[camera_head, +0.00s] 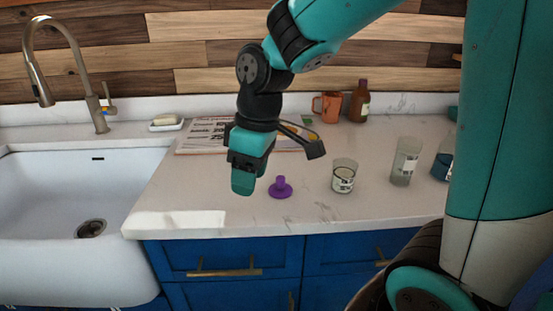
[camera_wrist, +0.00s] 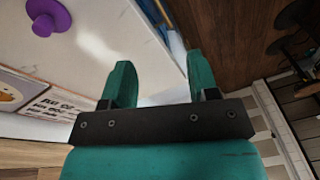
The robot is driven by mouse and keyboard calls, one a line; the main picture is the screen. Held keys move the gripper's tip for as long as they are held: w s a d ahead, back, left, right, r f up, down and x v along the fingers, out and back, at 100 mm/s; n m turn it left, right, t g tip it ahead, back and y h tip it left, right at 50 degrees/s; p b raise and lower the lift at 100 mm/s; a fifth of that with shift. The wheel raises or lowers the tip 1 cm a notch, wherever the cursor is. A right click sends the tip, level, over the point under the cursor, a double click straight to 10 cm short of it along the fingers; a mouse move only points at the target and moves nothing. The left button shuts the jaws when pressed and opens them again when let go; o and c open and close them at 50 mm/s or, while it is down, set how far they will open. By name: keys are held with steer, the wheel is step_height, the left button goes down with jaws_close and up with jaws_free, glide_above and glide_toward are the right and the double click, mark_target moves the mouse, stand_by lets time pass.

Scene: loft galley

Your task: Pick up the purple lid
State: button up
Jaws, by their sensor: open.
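The purple lid (camera_head: 281,188) lies on the pale countertop near its front edge, with its knob up. In the wrist view the purple lid (camera_wrist: 48,17) is at the top left, partly cut off by the frame edge and off to the side of the fingers. My gripper (camera_head: 243,186) is just left of the lid in the head view, above the counter. In the wrist view my gripper (camera_wrist: 158,82) has its two teal fingers apart, with nothing between them.
A glass jar (camera_head: 344,177) stands right of the lid, with a taller glass (camera_head: 405,162) beyond it. An orange mug (camera_head: 327,107) and brown bottle (camera_head: 359,102) stand at the back. A printed sheet (camera_head: 203,137) lies behind my gripper. The white sink (camera_head: 60,180) is at left.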

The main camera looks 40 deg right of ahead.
steer(key=w+d+r+h+p, duration=0.1)
steer(key=w+d+r+p, duration=0.4)
steer(key=w+d, duration=0.15)
steer(key=p, duration=0.4)
glide_above(280, 177)
steer(key=shift+n+g+h, duration=0.3)
steer(key=shift+h, duration=0.1)
step_height(280, 177, down, 11)
steer(key=shift+s+r, duration=0.1)
steer(key=shift+d+f+p, duration=0.1)
steer(key=shift+f+p, duration=1.1)
steer(key=shift+f, duration=1.9)
steer(key=c, duration=1)
